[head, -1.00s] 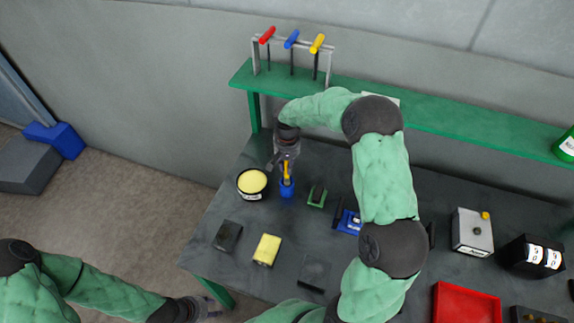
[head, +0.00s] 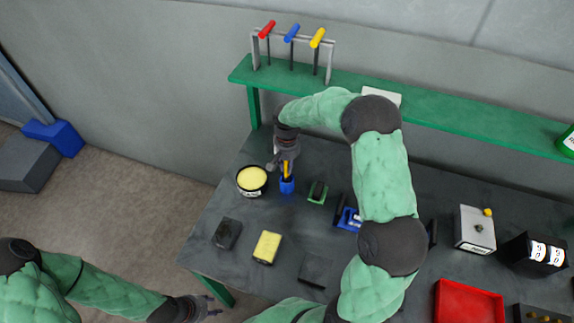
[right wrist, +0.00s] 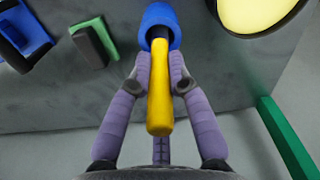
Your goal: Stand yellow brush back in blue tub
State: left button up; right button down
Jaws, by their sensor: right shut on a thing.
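The yellow brush (right wrist: 159,100) stands with its lower end in the mouth of the blue tub (right wrist: 157,17). How deep it sits in the tub I cannot tell. My right gripper (right wrist: 159,68) is shut on the brush handle just above the tub. In the head view the brush (head: 287,168) looks roughly upright over the blue tub (head: 287,186), with my right gripper (head: 285,160) around its upper part. My left gripper (head: 212,308) is away from the table, low at the left, and looks open and empty.
A black pot with a yellow top (head: 251,181) stands close left of the tub. A green holder (head: 317,192) and a blue holder (head: 348,219) are to the right. A yellow block (head: 267,247) lies in front. The green shelf (head: 450,125) runs behind.

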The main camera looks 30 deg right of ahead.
jog(key=shift+f+b, duration=0.45)
jog(key=shift+f, duration=0.3)
jog(key=c, duration=1.1)
grip_release()
notch_tip(320, 180, up, 12)
jog(key=shift+f, duration=0.1)
